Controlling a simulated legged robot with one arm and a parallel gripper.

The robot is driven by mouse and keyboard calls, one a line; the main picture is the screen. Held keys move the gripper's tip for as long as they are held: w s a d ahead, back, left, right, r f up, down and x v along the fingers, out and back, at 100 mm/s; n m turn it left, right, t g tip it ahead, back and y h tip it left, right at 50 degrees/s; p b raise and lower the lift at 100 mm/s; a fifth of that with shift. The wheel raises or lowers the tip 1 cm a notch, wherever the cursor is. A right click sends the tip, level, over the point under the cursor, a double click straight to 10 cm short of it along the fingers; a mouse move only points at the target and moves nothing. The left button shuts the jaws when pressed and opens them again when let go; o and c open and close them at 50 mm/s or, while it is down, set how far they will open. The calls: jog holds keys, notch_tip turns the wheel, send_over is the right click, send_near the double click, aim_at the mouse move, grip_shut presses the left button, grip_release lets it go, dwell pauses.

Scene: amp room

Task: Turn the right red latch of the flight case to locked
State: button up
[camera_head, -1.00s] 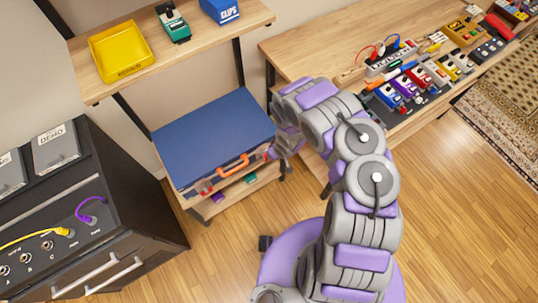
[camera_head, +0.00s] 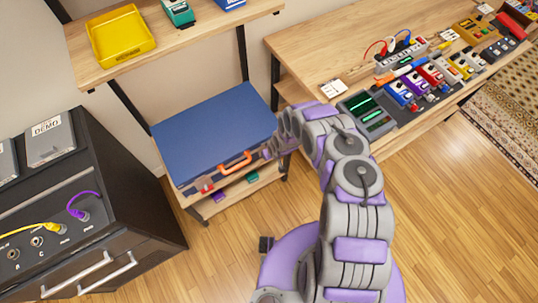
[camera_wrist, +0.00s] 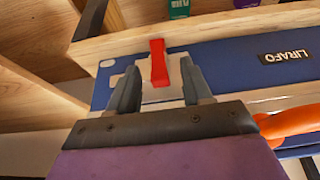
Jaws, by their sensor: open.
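The blue flight case (camera_head: 212,135) lies on a wooden shelf, its front with an orange handle (camera_head: 235,163). In the wrist view, the red latch (camera_wrist: 158,62) sits on a pale metal plate on the case's blue front, pointing along the picture's vertical. My gripper (camera_wrist: 160,88) is open, with one grey finger on each side of the latch; I cannot tell whether either touches it. The orange handle (camera_wrist: 288,122) also shows right of the gripper. In the head view, my gripper is at the case's right front corner and mostly hidden by my arm. The left red latch (camera_head: 206,186) shows there.
A black amp cabinet (camera_head: 88,200) with cables stands at the left. A shelf with a yellow tray (camera_head: 121,36) is above the case. A wooden bench (camera_head: 330,60) with several pedals is at the right. Wooden floor (camera_head: 455,230) is clear in front.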

jog(key=shift+a+x, duration=0.2)
jog(key=shift+x, duration=0.7)
jog(key=shift+d+f, duration=0.15)
jog(key=shift+d, duration=0.2)
jog(key=shift+a, duration=0.3)
jog(key=c, duration=0.6)
jog(key=shift+d, duration=0.15)
grip_shut()
